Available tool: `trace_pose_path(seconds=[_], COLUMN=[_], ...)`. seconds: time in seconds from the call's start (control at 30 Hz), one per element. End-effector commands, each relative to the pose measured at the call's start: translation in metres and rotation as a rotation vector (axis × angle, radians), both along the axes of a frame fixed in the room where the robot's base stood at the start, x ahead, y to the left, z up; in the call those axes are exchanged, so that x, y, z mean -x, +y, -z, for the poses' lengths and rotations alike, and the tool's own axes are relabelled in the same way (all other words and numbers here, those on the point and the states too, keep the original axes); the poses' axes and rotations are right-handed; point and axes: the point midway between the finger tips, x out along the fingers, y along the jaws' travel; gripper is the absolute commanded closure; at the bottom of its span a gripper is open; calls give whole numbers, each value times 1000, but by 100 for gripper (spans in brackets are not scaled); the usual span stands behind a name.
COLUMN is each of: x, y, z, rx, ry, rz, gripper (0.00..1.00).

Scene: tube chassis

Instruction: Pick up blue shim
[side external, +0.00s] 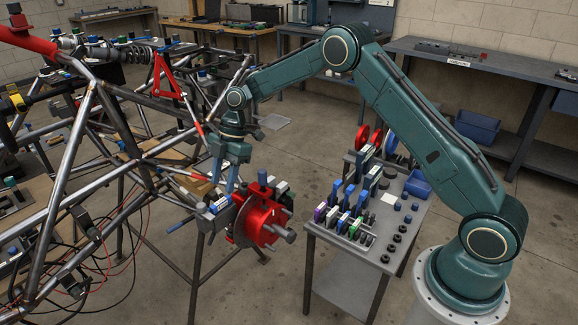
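My gripper (224,188) hangs from the teal arm and points down, with its two blue fingers apart and a gap between them. Just below the fingertips is a small blue and white piece (220,204), beside the red hub (262,222) on the tube chassis. I cannot tell whether the fingertips touch this piece, or whether it is the blue shim. Several other blue pieces (349,194) stand among the parts on the cart to the right.
The tube chassis (62,170) fills the left side, with cables hanging low. The parts cart (335,240) stands between the chassis and my base, with a blue bin (418,184) at its back right. Open floor lies between chassis and cart.

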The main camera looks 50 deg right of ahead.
Motion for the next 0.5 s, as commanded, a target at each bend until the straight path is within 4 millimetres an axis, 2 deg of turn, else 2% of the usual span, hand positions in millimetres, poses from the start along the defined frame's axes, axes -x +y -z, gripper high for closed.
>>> trace_pose_path(seconds=[0.27,0.5], x=[1,3], y=[3,12], z=[7,33], rx=[-1,0], ry=[1,3], rz=[-2,-3], gripper=[61,61])
